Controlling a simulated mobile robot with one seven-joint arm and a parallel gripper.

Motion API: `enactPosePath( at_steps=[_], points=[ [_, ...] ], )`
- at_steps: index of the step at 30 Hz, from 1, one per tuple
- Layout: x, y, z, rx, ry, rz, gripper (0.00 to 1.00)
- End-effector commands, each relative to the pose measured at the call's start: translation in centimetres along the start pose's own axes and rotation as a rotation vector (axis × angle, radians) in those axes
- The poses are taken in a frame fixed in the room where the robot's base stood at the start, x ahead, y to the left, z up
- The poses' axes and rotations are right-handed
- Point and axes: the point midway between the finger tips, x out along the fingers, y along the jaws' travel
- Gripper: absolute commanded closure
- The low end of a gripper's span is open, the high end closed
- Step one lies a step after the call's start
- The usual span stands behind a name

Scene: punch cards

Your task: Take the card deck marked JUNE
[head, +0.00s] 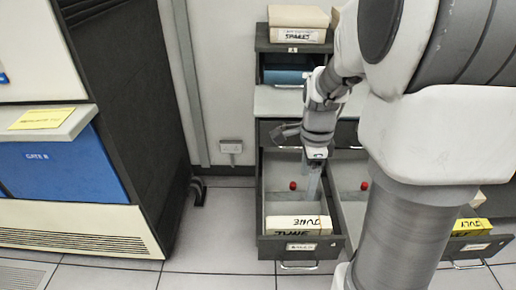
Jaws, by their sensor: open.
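The card deck marked JUNE (297,222) is a cream block with dark hand lettering. It lies at the front end of an open grey drawer (257,205), low in the cabinet. My gripper (313,184) hangs downward over the same drawer, behind the deck as seen from here, and appears apart from it. Its jaws are open, with nothing seen between them. The fingertips are small in this view and partly blend with the drawer's inner wall.
A second open drawer to the right holds a yellow deck marked JULY (470,227), and my arm hides much of it. Red knobs (292,185) show inside the drawers. Cream boxes (297,17) sit on top of the cabinet. A dark machine side (120,110) stands left; floor between is clear.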

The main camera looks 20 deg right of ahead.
Motion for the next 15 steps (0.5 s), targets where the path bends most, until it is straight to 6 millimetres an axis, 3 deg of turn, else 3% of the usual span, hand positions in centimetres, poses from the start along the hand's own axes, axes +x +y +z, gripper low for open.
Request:
enactPosePath(
  at_steps=[5,15],
  points=[
    [2.3,-0.1,-0.2,0.035,0.002,0.011,0.12],
    [9.7,0.0,-0.2,0.031,0.002,0.011,0.12]
  ],
)
